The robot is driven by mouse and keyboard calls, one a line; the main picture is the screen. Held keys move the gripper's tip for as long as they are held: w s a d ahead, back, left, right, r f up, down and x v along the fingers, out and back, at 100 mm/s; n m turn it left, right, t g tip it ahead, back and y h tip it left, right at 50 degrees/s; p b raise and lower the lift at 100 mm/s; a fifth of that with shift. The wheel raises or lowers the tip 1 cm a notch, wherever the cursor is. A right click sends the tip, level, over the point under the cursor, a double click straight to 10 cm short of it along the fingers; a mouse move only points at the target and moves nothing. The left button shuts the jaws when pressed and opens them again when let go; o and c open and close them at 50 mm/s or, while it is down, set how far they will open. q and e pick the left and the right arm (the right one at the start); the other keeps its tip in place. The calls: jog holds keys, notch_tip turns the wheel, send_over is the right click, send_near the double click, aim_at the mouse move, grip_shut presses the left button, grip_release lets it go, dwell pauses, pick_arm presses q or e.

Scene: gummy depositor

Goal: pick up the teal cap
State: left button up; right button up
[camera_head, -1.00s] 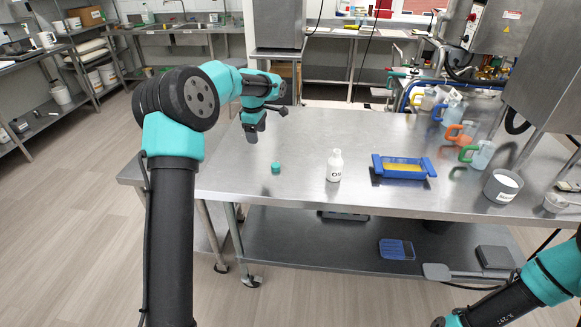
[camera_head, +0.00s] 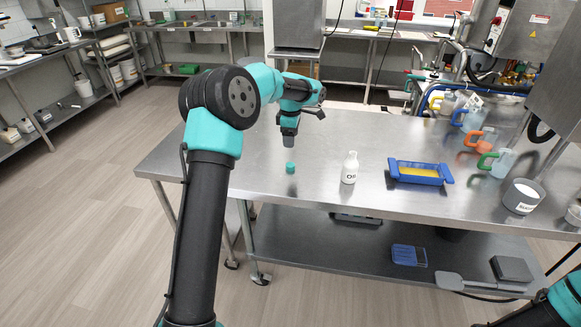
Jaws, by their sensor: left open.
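The small teal cap (camera_head: 290,168) sits on the steel table, left of the white bottle (camera_head: 349,168) with dark lettering. My left gripper (camera_head: 289,141) points down just above and behind the cap, apart from it in the picture. It is open and empty, though its fingers look small and dark from here. The bottle stands upright with no cap seen on it. Only part of my right arm shows at the lower right corner; its gripper is out of view.
A blue tray with yellow content (camera_head: 447,178) lies right of the bottle. Several handled jugs, one with an orange handle (camera_head: 478,139), and a grey pot (camera_head: 522,196) stand at the right. The table (camera_head: 230,180) is clear left of the cap.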

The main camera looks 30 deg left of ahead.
pick_arm(q)
send_over(290, 164)
jog(key=f, duration=0.7)
jog(key=shift+s+d, duration=0.1)
jog(key=shift+d, duration=0.1)
jog(key=shift+f, duration=0.1)
jog(key=shift+a+f, duration=0.1)
jog(key=shift+f, duration=2.45)
jog(key=c, duration=1)
jog(key=shift+r, duration=0.1)
